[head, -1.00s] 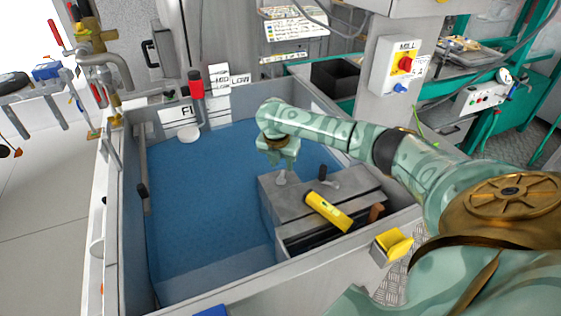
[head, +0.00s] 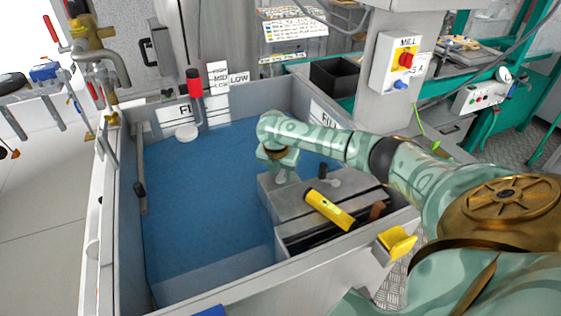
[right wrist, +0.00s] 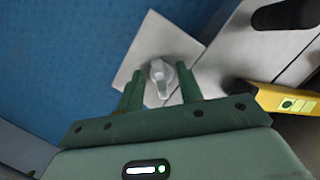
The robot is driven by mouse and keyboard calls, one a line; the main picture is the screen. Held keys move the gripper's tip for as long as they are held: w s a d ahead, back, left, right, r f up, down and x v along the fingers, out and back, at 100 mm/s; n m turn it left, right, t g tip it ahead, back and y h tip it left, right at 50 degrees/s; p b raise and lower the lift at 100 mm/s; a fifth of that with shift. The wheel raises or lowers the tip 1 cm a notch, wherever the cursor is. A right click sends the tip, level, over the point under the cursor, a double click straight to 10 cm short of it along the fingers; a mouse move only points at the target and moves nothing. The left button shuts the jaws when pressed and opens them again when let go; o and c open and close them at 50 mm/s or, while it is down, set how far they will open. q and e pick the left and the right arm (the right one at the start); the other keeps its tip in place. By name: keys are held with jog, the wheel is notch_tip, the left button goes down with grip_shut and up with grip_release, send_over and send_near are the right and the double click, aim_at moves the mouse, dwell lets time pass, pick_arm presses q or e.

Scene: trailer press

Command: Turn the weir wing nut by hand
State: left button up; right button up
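The wing nut (right wrist: 160,77) is a small pale grey piece standing on a light square plate (right wrist: 148,42) in the right wrist view. In the head view it is mostly hidden under my right gripper (head: 281,170), at the back left corner of the grey box (head: 305,203) beside the blue water. In the right wrist view the two green fingers of my right gripper (right wrist: 159,84) stand on either side of the nut. A narrow gap shows beside it, so the gripper looks open around the nut. My left gripper is not in view.
A yellow tool (head: 329,209) lies on the box, close to my right gripper. A dark-handled lever (head: 323,171) stands just behind. The tank's blue water (head: 200,200) is open to the left. A yellow block (head: 396,242) sits on the front right rim.

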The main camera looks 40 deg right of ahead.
jog(key=shift+f, duration=0.5)
jog(key=shift+r+p, duration=0.25)
jog(key=shift+p, duration=0.25)
dwell(0.3)
